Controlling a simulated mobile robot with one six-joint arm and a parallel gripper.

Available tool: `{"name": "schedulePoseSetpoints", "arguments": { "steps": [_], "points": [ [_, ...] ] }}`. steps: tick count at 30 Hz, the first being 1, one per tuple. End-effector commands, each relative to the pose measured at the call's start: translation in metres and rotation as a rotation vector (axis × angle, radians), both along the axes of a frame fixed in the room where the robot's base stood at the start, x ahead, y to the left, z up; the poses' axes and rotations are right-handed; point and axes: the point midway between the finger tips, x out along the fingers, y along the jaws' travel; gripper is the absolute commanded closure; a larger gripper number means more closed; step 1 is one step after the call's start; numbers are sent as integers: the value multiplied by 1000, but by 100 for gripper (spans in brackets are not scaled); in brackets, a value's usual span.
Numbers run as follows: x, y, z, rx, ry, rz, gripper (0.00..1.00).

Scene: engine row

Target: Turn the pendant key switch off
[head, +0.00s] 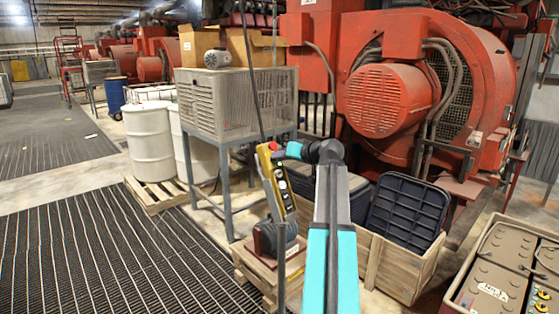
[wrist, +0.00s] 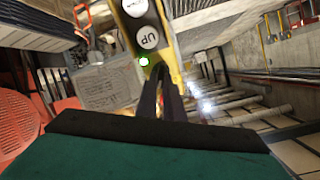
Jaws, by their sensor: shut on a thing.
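The yellow pendant (head: 265,163) hangs from a black cable left of my arm, slightly tilted, with a column of round buttons on its dark face. In the wrist view the pendant (wrist: 128,22) shows white round buttons, one marked UP, and a small bright green-white spot (wrist: 143,61). My gripper (head: 278,153) is at the upper end of the pendant, against its button face. In the wrist view the two dark fingers of my gripper (wrist: 163,72) are close together at the pendant's face. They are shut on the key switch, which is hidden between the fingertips.
A wooden crate (head: 396,272) with a dark bin (head: 407,212) stands below and right of my arm. A large red engine (head: 385,100) is behind. A metal stand (head: 222,143) and white drums (head: 149,142) are at left. The floor grating at left is clear.

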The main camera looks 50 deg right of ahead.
Motion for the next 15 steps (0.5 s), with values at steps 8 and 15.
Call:
{"name": "schedulePoseSetpoints", "arguments": {
  "steps": [8, 15],
  "points": [
    [0, -1, -4, -88, 3, 39, 100],
    [0, -1, -4, -189, 11, 84, 100]
  ]
}}
